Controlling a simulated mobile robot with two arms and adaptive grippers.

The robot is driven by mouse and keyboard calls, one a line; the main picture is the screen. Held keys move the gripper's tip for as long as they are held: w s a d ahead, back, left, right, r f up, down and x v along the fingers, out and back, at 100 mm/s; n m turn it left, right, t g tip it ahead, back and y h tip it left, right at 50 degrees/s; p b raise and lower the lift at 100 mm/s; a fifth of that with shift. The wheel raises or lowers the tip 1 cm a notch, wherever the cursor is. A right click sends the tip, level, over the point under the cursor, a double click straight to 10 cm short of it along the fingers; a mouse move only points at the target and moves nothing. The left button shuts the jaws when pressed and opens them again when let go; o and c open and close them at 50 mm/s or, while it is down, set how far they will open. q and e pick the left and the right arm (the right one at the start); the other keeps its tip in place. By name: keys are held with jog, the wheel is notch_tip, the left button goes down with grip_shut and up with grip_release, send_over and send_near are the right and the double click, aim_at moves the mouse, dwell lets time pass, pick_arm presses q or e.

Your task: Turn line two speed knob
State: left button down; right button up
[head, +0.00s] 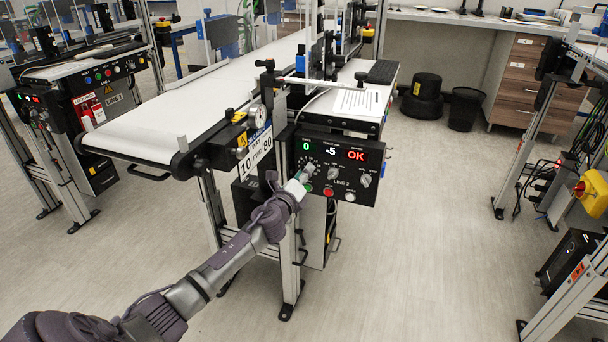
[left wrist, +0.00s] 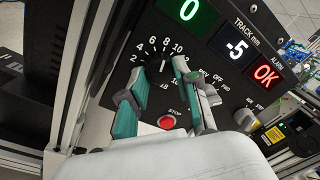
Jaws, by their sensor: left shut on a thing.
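The line two control panel (head: 336,165) faces me in the head view, with displays reading 0, -5 and OK. My left gripper (head: 303,178) reaches the panel's left part, below the green 0. The teal-padded fingers of my left gripper (left wrist: 159,76) are shut on the knob, one on each side. My right gripper is not in view.
A red stop button (left wrist: 167,122) lies just below the knob, close to the fingers. A selector knob (head: 333,172) and another knob (head: 365,180) are to the right. The white belt (head: 200,105) extends behind the panel. Open floor (head: 420,240) lies to the right.

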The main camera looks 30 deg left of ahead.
pick_arm(q)
jog(key=shift+a, duration=0.1)
jog(key=c, duration=0.8)
grip_release()
jog(key=s, duration=0.4)
jog(key=s+d, duration=0.1)
jog(key=s, duration=0.3)
jog(key=s+d, duration=0.1)
jog(key=s, duration=0.3)
jog(key=shift+d+f, duration=0.1)
jog(key=shift+d, duration=0.05)
jog(key=shift+w, duration=0.1)
